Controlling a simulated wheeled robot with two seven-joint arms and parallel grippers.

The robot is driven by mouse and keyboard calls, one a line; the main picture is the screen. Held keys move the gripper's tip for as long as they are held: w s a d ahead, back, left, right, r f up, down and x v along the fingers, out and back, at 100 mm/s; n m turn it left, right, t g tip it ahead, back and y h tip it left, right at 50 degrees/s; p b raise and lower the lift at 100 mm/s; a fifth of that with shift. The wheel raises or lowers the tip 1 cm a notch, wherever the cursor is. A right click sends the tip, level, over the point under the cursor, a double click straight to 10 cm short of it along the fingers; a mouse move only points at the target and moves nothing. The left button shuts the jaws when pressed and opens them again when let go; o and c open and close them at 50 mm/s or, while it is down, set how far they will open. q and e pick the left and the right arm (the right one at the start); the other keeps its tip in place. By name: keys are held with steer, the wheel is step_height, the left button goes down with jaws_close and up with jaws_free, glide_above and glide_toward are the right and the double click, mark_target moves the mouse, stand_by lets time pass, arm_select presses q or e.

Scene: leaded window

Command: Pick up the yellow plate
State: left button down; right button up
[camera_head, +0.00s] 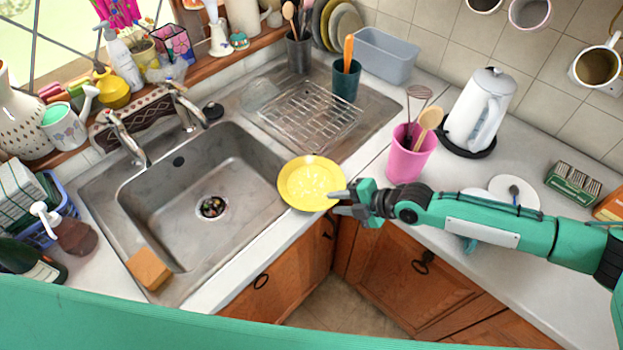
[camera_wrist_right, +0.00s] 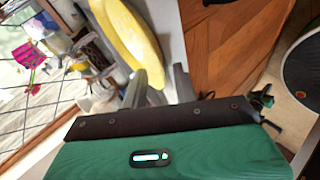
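The yellow plate (camera_head: 312,183) with a pale pattern is at the front edge of the counter, right of the sink basin. My right gripper (camera_head: 342,202) reaches in from the right, with its fingertips at the plate's right rim. In the right wrist view the plate (camera_wrist_right: 130,35) shows as a slanted yellow oval above the gripper (camera_wrist_right: 160,85). The two fingers are spread, with a gap between them. The rim is close to one finger; I cannot tell whether they touch. My left gripper is out of view.
The sink basin (camera_head: 205,195) is left of the plate. A wire rack (camera_head: 312,115) lies behind it. A pink utensil cup (camera_head: 409,155) and white kettle (camera_head: 478,108) stand behind my right arm. Wooden cabinets (camera_head: 290,265) are below the counter edge.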

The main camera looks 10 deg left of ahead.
steer(key=shift+w+a+f, duration=0.1)
steer(key=shift+a+f, duration=0.2)
jaws_close()
steer(key=shift+r, duration=0.15)
